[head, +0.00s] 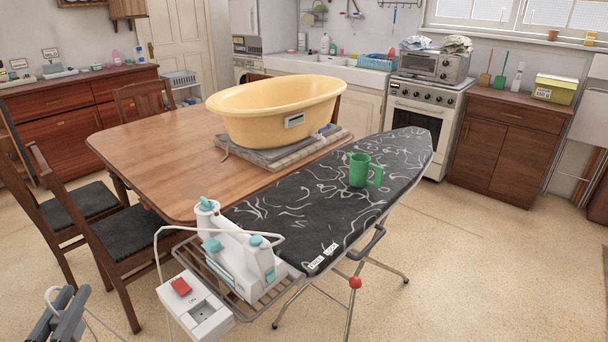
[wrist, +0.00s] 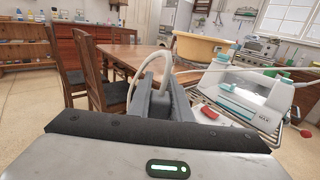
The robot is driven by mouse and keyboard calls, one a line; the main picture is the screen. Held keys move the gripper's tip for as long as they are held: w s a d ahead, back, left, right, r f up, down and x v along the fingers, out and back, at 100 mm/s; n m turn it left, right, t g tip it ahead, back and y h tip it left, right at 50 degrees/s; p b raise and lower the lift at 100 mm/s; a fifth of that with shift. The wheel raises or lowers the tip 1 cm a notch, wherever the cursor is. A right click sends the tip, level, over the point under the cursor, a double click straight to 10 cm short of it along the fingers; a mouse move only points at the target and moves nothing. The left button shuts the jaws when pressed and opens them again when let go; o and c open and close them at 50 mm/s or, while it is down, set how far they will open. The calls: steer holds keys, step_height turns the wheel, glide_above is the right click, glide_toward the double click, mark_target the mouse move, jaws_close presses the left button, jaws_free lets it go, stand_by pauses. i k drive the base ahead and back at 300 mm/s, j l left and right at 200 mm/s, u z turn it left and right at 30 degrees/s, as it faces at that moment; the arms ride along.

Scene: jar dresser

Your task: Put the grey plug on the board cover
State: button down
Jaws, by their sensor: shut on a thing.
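The board cover (head: 310,205) is black with white squiggles and lies on the ironing board in the head view. A green mug (head: 358,170) stands on it toward the far end. My gripper (head: 62,312) is at the lower left of the head view, left of and apart from the board. In the wrist view my gripper (wrist: 156,98) is shut on the grey plug, which is mostly hidden between the fingers. A pale cord (wrist: 171,47) loops up from there. The board cover is not clear in the wrist view.
A white and teal iron (head: 235,250) stands on a wire rack at the board's near end, beside a white socket box (head: 195,308) with a red switch. A wooden table (head: 150,150) holds a yellow tub (head: 275,105). Chairs (head: 110,240) stand at left. The board's middle is clear.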

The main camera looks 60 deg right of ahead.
mark_target(314, 231)
steer(key=k+l, duration=0.45)
steer(key=l, duration=0.2)
steer(key=k+l+u, duration=0.1)
steer(key=k+l, duration=0.4)
steer(key=l, duration=0.55)
steer(key=i+l, duration=0.15)
steer(key=l, duration=0.25)
